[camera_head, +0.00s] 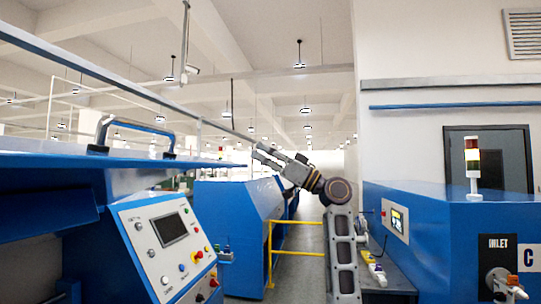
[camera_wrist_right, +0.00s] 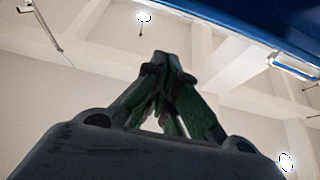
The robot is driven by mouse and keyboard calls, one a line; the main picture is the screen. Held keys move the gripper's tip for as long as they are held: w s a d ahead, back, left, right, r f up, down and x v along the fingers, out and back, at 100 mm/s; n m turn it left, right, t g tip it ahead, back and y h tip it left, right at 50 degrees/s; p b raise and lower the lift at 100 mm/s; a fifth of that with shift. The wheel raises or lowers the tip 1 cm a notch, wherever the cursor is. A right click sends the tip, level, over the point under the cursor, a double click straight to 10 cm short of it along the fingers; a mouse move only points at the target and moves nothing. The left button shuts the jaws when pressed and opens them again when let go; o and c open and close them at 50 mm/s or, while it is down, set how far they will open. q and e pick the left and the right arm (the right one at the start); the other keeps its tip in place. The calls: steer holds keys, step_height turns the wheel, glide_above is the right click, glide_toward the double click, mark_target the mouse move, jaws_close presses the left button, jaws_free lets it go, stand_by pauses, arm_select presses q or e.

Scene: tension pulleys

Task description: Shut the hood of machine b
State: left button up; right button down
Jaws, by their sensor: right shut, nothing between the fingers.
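A blue machine with a raised hood (camera_head: 60,165) stands at the left in the head view. The hood is seen nearly edge-on, with a grey and blue bar handle (camera_head: 135,122) on it. A sloped control panel (camera_head: 170,240) sits below it. No letter b is readable. My right gripper (camera_head: 262,152) is raised to the right of the hood and points up and left, apart from the handle. In the right wrist view its fingers (camera_wrist_right: 168,60) are together and empty. The hood's blue underside or edge (camera_wrist_right: 245,18) shows at the upper right there. My left gripper is out of view.
Another blue machine (camera_head: 235,225) stands beyond, with a yellow railing (camera_head: 296,253) in front. A blue unit marked C and INLET (camera_head: 440,225) stands at the right, with a signal light (camera_head: 473,165) on top. The aisle floor (camera_head: 300,275) lies between.

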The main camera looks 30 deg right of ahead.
steer(key=shift+w+a+f+p, duration=0.2)
steer(key=shift+w+a+p, duration=0.3)
steer(key=shift+w+a, duration=0.15)
steer(key=shift+w+a+f+p, duration=0.25)
steer(key=shift+w+a+p, duration=0.2)
steer(key=shift+w+a, duration=0.15)
steer(key=shift+w+a+f+p, duration=0.2)
steer(key=shift+w+a+p, duration=0.3)
steer(key=shift+w+a, duration=0.15)
steer(key=shift+s+f, duration=0.1)
steer(key=shift+f, duration=0.15)
